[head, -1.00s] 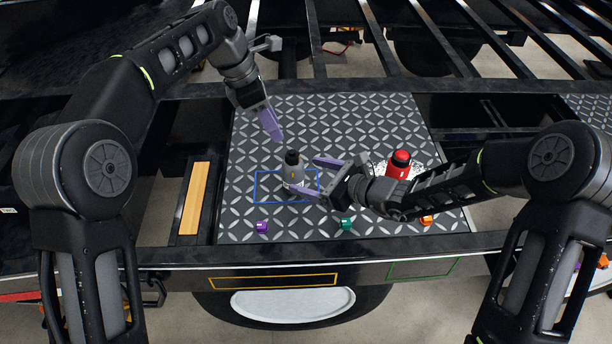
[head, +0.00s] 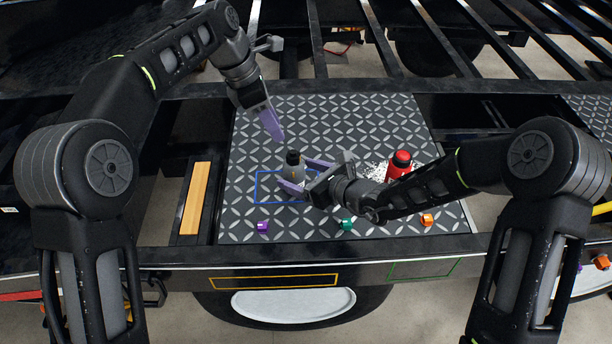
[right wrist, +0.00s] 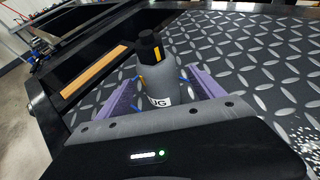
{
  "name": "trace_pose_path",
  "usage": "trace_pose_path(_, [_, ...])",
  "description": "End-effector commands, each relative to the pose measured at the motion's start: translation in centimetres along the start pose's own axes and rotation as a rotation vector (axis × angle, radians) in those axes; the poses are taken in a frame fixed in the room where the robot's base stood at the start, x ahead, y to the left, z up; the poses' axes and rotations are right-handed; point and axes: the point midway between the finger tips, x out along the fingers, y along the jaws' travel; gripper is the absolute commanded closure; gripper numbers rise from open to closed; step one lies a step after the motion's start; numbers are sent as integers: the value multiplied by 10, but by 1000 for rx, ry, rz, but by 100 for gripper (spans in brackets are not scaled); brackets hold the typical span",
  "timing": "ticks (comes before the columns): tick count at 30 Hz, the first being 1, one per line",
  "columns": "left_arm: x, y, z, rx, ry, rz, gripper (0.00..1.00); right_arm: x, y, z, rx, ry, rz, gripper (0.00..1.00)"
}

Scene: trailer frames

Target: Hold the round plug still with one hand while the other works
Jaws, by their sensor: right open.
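The round plug (head: 294,172) is a grey cylinder with a black top, upright on the patterned plate, at the blue outlined square (head: 256,188). In the right wrist view the plug (right wrist: 155,88) carries a white label reading "UG" and a yellow mark. My right gripper (head: 304,176) is open, its purple fingers on either side of the plug; I cannot tell whether they touch it. Its fingers also flank the plug's lower body in the right wrist view (right wrist: 160,102). My left gripper (head: 273,127) hangs above and left of the plug, apart from it; its fingers overlap in view.
Small purple (head: 262,226), green (head: 347,224) and orange (head: 426,219) pieces lie along the plate's front edge. The back of the plate (head: 340,115) is clear.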

Motion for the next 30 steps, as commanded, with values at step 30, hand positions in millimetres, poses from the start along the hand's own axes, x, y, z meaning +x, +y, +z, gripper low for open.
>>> trace_pose_path(30, [0, 0, 0, 0, 0, 0, 64, 55, 0, 0, -1, -1, 0, 45])
